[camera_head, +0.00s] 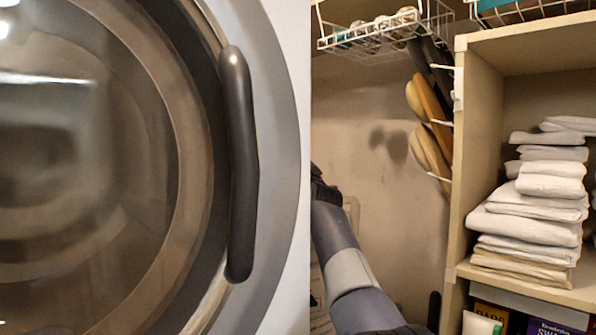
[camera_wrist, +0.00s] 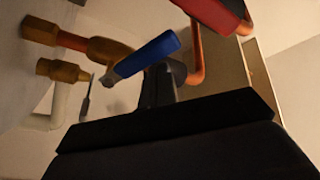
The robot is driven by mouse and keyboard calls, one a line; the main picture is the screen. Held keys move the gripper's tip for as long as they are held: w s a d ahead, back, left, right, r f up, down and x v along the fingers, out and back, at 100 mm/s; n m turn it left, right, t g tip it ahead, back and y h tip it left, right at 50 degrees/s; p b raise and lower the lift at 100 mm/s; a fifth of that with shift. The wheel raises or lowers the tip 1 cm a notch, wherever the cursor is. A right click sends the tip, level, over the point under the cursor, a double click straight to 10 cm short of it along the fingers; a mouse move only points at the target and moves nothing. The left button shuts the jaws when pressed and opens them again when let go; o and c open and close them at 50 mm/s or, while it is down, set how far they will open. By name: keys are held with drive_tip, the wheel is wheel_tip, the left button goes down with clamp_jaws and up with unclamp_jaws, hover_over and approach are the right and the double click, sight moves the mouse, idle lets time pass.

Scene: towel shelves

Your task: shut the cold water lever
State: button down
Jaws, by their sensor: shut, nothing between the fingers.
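The blue lever (camera_wrist: 146,57), which looks like the cold water lever, shows in the wrist view. It lies slanted, its blue end up and to the right, its bare metal end by a brass fitting (camera_wrist: 108,50). My gripper (camera_wrist: 165,70) is shut and empty, with its dark fingers just below the lever's blue end. I cannot tell whether they touch it. In the head view the lever is not visible, and my arm reaches in behind the washer's edge, so the fingers are mostly hidden.
A red lever (camera_wrist: 213,12) and a copper pipe (camera_wrist: 195,62) are close on the right in the wrist view. In the head view the washer door handle (camera_head: 238,165) is at left, and shelves hold folded towels (camera_head: 530,215) at right. A wire basket (camera_head: 385,35) hangs above.

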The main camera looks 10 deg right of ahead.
drive_tip(key=shift+s+a+f+b, duration=0.15)
drive_tip(key=shift+a+f+b, duration=0.2)
drive_tip(key=shift+f, duration=0.35)
drive_tip(key=shift+s+a+f+b, duration=0.1)
drive_tip(key=shift+a+f+b, duration=0.25)
drive_tip(key=shift+f, duration=0.45)
wheel_tip(320, 180, up, 4)
drive_tip(key=p, duration=0.3)
drive_tip(key=s+d+f+b, duration=0.3)
drive_tip(key=s+b, duration=0.5)
drive_tip(key=s, duration=0.1)
drive_tip(key=shift+d+b, duration=0.3)
drive_tip(key=shift+d, duration=0.1)
drive_tip(key=shift+w+r, duration=0.1)
drive_tip(key=shift+w, duration=0.05)
